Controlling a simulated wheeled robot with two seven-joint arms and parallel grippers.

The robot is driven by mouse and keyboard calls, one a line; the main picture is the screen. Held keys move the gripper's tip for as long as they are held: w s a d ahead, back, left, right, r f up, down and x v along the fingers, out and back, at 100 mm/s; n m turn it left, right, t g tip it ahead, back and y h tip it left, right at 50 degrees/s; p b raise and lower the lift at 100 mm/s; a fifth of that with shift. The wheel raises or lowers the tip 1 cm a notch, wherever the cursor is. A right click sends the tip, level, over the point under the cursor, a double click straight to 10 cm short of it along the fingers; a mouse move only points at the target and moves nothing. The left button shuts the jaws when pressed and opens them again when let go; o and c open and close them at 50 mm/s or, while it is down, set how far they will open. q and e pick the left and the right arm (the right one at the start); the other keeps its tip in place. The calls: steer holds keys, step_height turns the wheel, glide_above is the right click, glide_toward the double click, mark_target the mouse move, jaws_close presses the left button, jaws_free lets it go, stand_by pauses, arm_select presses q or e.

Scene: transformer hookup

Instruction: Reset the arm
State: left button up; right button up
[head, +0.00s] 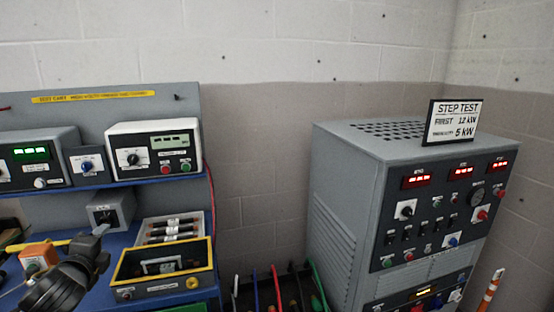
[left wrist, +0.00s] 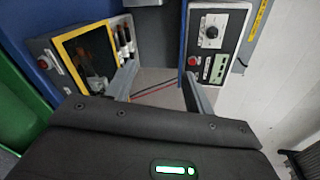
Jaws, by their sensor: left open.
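My left gripper (head: 101,250) is at the lower left of the head view, in front of the blue test cart. Its dark wrist comes up from the bottom edge. In the left wrist view my left gripper (left wrist: 160,82) has its two grey fingers spread apart with nothing between them. Beyond the fingers are the cart's yellow-rimmed box (left wrist: 92,58) and a white-faced meter (left wrist: 215,45). My right gripper is in neither view.
The test cart (head: 60,220) carries meters on its shelf and the yellow-rimmed box (head: 165,283) below. A grey load cabinet (head: 345,195) with a STEP TEST sign (head: 453,121) stands at right. Coloured cables (head: 277,285) hang in the gap between them.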

arm_select(q)
steer(key=s+d+f+n+g+h, duration=0.1)
steer(key=s+d+f+n+g, duration=0.3)
steer(key=f, duration=0.6)
steer(key=s+d+f+n+g+h, duration=0.1)
steer(key=s+d+f+n+h, duration=0.15)
steer(key=s+d+f, duration=0.6)
steer(key=s+d+f+n+g+h, duration=0.1)
steer(key=s+d+f+n+g, duration=0.35)
steer(key=s, duration=0.55)
steer(key=s+d+f+n+g+h, duration=0.15)
steer(key=s+d+f+n, duration=0.3)
steer(key=s+f, duration=0.45)
step_height(320, 180, down, 27)
steer(key=s+g+y, duration=0.1)
steer(key=s+g, duration=0.1)
steer(key=s+a+f, duration=0.3)
steer(key=s+f, duration=1.1)
steer(key=s, duration=0.1)
steer(key=shift+s+a+g, duration=0.35)
steer(key=shift+s+g, duration=0.05)
